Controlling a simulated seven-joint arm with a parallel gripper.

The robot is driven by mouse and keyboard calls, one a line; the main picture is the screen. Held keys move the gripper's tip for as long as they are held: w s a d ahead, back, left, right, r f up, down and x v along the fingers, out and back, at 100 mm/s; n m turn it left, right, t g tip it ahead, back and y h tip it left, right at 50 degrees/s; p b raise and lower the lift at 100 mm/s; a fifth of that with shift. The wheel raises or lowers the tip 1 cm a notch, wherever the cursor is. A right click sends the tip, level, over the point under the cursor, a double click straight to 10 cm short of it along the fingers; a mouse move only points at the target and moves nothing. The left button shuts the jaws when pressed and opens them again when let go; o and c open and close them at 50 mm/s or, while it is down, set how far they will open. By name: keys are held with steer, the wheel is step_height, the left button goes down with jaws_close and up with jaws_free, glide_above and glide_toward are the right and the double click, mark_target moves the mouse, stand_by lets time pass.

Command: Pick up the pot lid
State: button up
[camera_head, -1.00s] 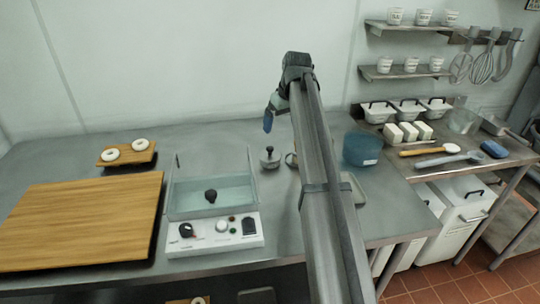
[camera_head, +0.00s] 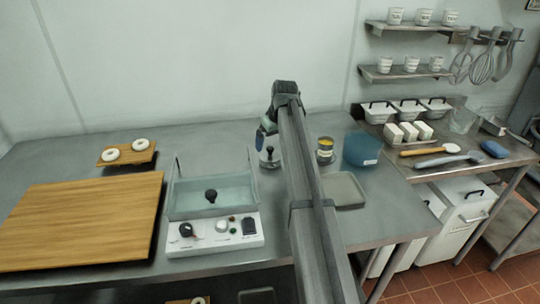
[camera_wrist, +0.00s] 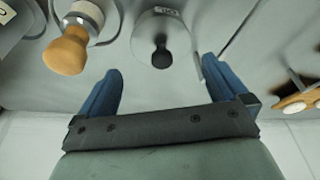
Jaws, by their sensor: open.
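A container with a yellow-orange top (camera_head: 325,149) stands right of my arm, near a blue tub (camera_head: 362,149) and a grey tray (camera_head: 344,190). A small board (camera_head: 110,162) with two bagels stands farther left.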

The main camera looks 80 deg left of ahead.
mark_target(270, 147)
steer(key=shift+x, duration=2.25)
steer(key=shift+s+d, duration=0.1)
steer(key=c, duration=0.8)
